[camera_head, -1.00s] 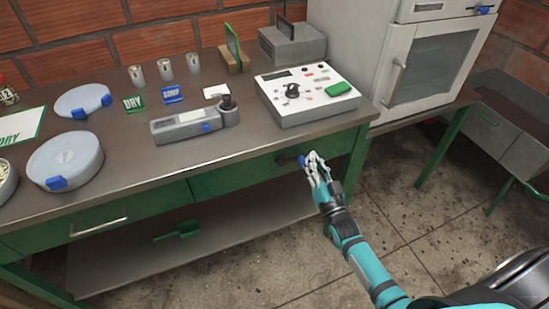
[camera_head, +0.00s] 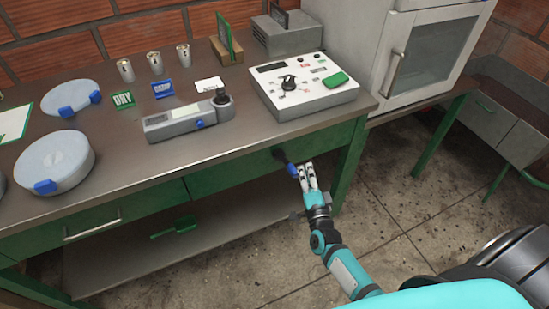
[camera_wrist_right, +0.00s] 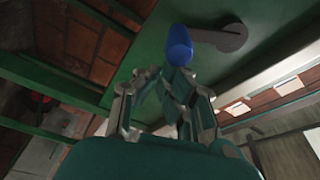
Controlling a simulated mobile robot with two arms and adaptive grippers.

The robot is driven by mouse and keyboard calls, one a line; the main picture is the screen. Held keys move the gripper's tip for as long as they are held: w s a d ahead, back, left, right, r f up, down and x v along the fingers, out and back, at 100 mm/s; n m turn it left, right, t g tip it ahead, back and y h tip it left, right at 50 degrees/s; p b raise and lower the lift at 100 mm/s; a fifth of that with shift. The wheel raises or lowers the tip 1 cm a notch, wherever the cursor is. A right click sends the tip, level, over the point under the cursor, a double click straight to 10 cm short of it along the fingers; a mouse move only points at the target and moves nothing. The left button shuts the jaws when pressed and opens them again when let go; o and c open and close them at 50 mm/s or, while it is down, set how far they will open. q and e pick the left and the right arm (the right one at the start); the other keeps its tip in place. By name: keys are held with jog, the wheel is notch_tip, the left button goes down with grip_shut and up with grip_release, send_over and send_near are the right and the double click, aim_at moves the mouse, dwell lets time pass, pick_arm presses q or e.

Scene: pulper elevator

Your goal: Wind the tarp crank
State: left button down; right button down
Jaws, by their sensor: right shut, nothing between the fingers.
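The crank is a dark arm (camera_head: 281,155) on the green front of the bench, with a blue knob (camera_head: 292,169) at its free end. In the right wrist view the dark crank arm (camera_wrist_right: 222,36) and the blue knob (camera_wrist_right: 179,46) show large, just beyond the fingertips. My right gripper (camera_head: 307,172) is shut with nothing between its fingers, beside the knob; whether it touches the knob I cannot tell. It also shows in the right wrist view (camera_wrist_right: 168,84). No tarp is recognisable. My left gripper is out of view.
The bench top (camera_head: 110,180) carries a white control box (camera_head: 303,88), a grey meter (camera_head: 186,122) and round lidded containers (camera_head: 55,163). A drawer handle (camera_head: 92,232) sticks out at left. A white cabinet (camera_head: 428,50) stands at right. The floor before the bench is open.

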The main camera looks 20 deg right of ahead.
jog(key=shift+a+f+m+g, duration=0.25)
jog(key=shift+a+f+m, duration=0.25)
jog(key=shift+m, duration=0.45)
jog(key=shift+a+f+m+g, duration=0.3)
jog(key=shift+a+m, duration=0.3)
jog(key=shift+m, duration=0.3)
jog(key=shift+a+f+m+g, duration=0.25)
jog(key=shift+a+f+m, duration=0.25)
jog(key=shift+m, duration=0.45)
jog(key=shift+a, duration=0.1)
jog(key=shift+r, duration=0.1)
